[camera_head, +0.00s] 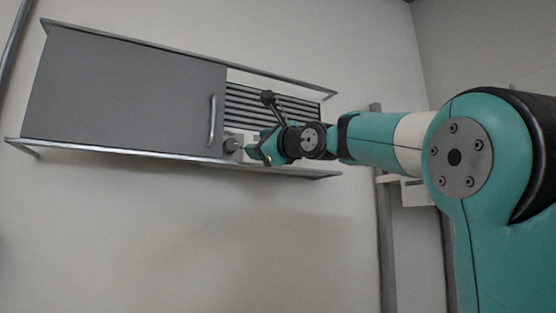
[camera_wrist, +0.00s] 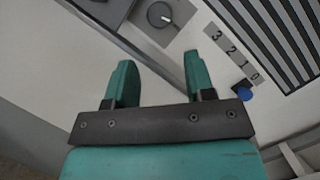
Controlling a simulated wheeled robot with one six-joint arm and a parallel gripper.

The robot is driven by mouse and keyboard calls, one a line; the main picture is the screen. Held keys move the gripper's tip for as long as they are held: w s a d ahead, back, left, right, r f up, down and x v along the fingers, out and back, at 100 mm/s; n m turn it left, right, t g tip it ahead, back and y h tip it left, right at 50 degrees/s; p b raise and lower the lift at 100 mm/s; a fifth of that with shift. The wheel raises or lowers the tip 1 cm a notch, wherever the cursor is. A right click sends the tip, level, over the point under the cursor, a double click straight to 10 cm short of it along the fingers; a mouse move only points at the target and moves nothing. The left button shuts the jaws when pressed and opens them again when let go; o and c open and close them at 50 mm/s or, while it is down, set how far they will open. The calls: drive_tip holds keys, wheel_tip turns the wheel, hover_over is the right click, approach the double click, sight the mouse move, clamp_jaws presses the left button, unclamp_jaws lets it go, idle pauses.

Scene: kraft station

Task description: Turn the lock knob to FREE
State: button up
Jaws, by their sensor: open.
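The lock knob (camera_wrist: 159,14) is a dark round dial with a white pointer line, set on a grey plate near the top of the wrist view. In the head view my gripper (camera_head: 250,152) is just right of the knob. No FREE label is legible.
A grey sliding door (camera_head: 125,90) with a handle (camera_head: 212,120) covers the cabinet's left. A slatted panel (camera_head: 275,105) is to the right. A scale marked 3 2 1 0 (camera_wrist: 230,52) with a blue piece (camera_wrist: 244,93) lies right of the fingers. A metal rail (camera_head: 110,150) runs along the bottom.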

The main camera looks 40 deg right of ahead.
drive_tip(key=s+f+b, duration=0.1)
drive_tip(key=s, duration=0.5)
drive_tip(key=shift+s+b, duration=0.15)
drive_tip(key=shift+b, duration=0.2)
drive_tip(key=shift+f, duration=0.1)
drive_tip(key=m+t+y+p, duration=0.1)
drive_tip(key=m+y+p, duration=0.15)
drive_tip(key=m, duration=3.25)
approach(233, 145)
drive_tip(key=shift+h, duration=0.35)
drive_tip(key=p+x, duration=0.1)
drive_tip(key=x, duration=0.8)
drive_tip(key=shift+s+a, duration=0.1)
